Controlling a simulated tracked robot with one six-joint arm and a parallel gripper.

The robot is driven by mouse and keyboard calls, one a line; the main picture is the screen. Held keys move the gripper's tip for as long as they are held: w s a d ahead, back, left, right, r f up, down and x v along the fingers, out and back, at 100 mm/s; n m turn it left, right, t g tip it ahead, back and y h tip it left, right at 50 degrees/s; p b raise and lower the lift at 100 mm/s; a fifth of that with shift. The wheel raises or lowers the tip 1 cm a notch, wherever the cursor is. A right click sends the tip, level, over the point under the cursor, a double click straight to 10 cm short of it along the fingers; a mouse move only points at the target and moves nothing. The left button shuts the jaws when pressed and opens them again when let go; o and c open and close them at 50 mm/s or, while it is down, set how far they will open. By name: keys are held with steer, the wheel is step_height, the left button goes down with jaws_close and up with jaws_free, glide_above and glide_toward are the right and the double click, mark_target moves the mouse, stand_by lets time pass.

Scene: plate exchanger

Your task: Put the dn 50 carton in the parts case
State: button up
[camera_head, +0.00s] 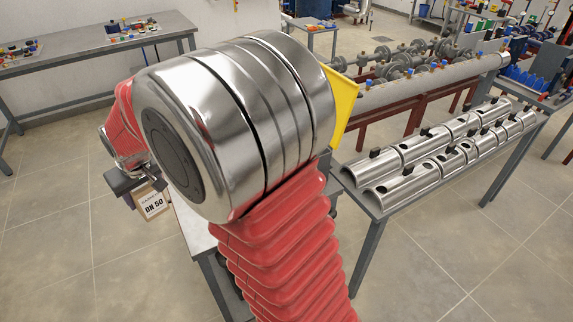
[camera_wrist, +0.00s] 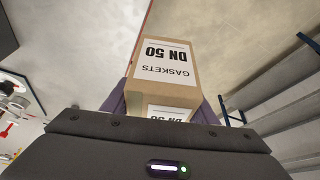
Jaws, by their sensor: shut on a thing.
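The DN 50 carton (camera_head: 153,204) is a small brown box with a white label. In the wrist view the carton (camera_wrist: 165,72) reads "GASKETS DN 50", upside down in the picture. My gripper (camera_head: 143,190) is shut on it, with a finger on each side, and holds it at the left of my arm in the head view. The floor shows below and around the carton there. A yellow panel (camera_head: 342,101) shows partly behind my arm. I cannot tell whether it belongs to the parts case. No case is clearly in view.
A grey bench (camera_head: 108,48) with small coloured parts stands at the back left. A table (camera_head: 380,205) with metal half-shells stands at the right. Behind it are long pipes (camera_head: 430,85) on red supports. A pale tabletop is mostly hidden under my arm. Open tiled floor lies at the left.

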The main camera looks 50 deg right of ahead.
steer(key=d+r+m, duration=0.1)
steer(key=d+r, duration=0.1)
steer(key=d, duration=0.9)
steer(key=d+r+m, duration=0.1)
steer(key=d+r, duration=0.2)
steer(key=d, duration=0.9)
steer(key=w+d+r+h, duration=0.1)
steer(key=d+r, duration=0.2)
steer(key=d, duration=0.8)
steer(key=shift+d+m, duration=0.35)
steer(key=shift+m, duration=0.05)
steer(key=s+d+r, duration=0.2)
steer(key=s+d, duration=0.2)
steer(key=d, duration=0.6)
steer(key=shift+s+r+m, duration=0.15)
steer(key=shift+m, duration=0.15)
step_height(320, 180, down, 14)
steer(key=shift+r, duration=0.2)
steer(key=shift+f, duration=2.25)
